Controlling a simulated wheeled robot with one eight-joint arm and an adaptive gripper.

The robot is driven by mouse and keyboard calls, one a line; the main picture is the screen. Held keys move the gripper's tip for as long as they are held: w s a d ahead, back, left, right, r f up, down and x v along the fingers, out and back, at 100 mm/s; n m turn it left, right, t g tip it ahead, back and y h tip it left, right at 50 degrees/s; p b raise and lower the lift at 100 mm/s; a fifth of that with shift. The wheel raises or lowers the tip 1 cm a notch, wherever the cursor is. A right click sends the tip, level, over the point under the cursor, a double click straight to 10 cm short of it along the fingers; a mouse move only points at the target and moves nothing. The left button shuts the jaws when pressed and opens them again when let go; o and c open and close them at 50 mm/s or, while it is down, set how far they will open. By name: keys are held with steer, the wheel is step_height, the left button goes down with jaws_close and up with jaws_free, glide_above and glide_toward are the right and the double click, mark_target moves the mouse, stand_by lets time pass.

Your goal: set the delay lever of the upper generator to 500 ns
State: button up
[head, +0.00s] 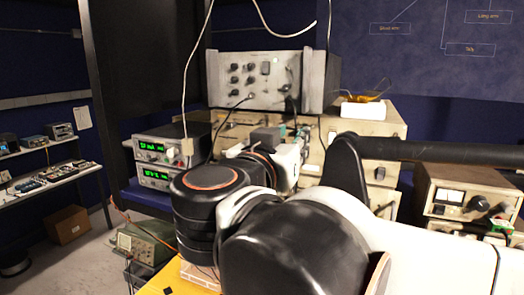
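The upper generator (262,98) is a grey instrument with dark knobs and end handles, on top of a stack of beige units. Its front panel faces me. Small dark controls show on the panel, but its delay lever and any scale marks are too small to make out. My gripper (292,135) is in front of the beige unit below the upper generator, low and right of the panel's middle. My own arm hides much of it. I cannot tell if its fingers are open or touching anything.
A beige unit (236,134) lies under the generator. A white block with an orange item (363,106) stands to the right. Two green-display meters (153,147) are stacked at left. Another instrument (465,193) is at far right.

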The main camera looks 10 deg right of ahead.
steer(key=v, duration=0.6)
stand_by(0.3)
steer(key=s+d+f+n+g+y+b, duration=0.1)
steer(key=d+f+n+g+y+b, duration=0.2)
steer(key=f+b, duration=1.05)
steer(key=s+d+f+n+g+y+b, duration=0.1)
steer(key=d+f+g+b, duration=0.3)
steer(key=f, duration=1.9)
steer(key=s+f+n+y+b, duration=0.3)
steer(key=f+y+b, duration=0.3)
steer(key=f+b, duration=1.4)
step_height(320, 180, down, 12)
steer(key=shift+s+f+y+b, duration=0.2)
steer(key=shift+y+b, duration=0.1)
steer(key=shift+g, duration=0.3)
